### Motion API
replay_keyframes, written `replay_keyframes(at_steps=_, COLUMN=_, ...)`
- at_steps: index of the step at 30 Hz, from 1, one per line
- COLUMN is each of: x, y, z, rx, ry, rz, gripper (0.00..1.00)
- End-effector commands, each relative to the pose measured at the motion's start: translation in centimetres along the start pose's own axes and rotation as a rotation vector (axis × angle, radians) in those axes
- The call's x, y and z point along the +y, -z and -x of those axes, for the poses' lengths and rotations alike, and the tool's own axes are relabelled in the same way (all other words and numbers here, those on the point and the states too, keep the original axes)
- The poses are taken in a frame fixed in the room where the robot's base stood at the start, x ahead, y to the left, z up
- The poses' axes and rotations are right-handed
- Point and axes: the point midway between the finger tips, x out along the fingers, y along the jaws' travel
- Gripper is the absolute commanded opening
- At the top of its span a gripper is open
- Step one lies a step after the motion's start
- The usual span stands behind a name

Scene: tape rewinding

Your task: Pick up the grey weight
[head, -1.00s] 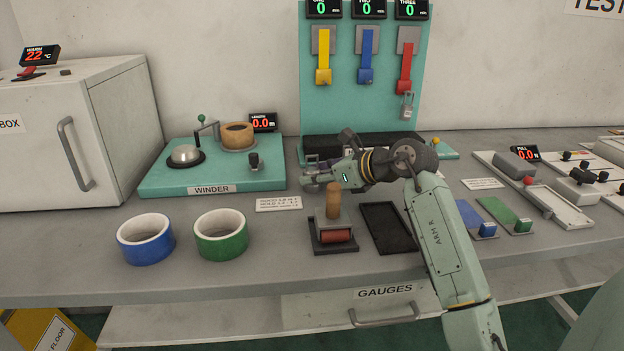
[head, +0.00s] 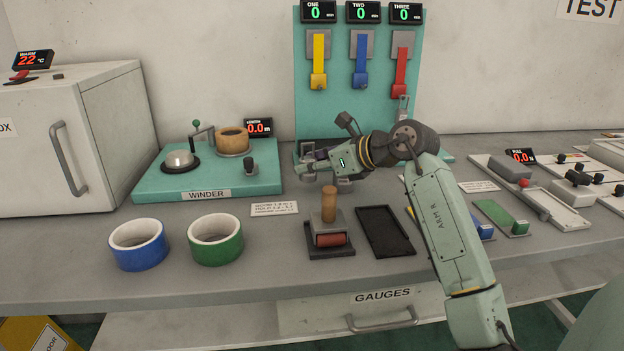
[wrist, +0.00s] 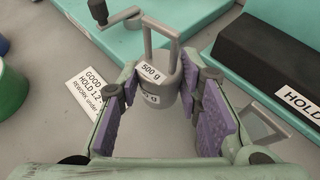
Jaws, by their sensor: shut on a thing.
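The grey weight (wrist: 162,85), marked 500 g and with a tall loop handle, stands between my gripper's purple pads in the wrist view. My gripper (wrist: 158,98) is shut on it. In the head view my gripper (head: 312,162) is over the table, between the winder and the teal gauge stand. The weight is small and partly hidden by the fingers there. I cannot tell whether its base is clear of the table. Another grey loop (wrist: 262,132) shows right of the fingers in the wrist view, and grey pieces (head: 342,184) show below my gripper in the head view.
The winder (head: 208,182) is to the left. Yellow, blue and red strips hang on the gauge stand (head: 335,110) behind. The pull tester (head: 535,200) is right.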

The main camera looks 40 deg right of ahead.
Motion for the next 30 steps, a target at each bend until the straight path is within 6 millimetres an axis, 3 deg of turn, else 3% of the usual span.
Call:
replay_keyframes(at_steps=1, x=-0.2, y=1.1, z=1.0, rx=0.000, ry=0.004, rz=-0.006, gripper=0.00)
replay_keyframes(at_steps=18, x=-0.1, y=6.6, z=12.6, rx=-0.001, ry=0.003, rz=-0.006, gripper=0.00)
replay_keyframes(at_steps=24, x=-0.1, y=7.6, z=15.1, rx=0.000, ry=0.002, rz=-0.005, gripper=0.00)
replay_keyframes(at_steps=30, x=-0.1, y=7.9, z=15.9, rx=0.000, ry=0.001, rz=-0.004, gripper=0.00)
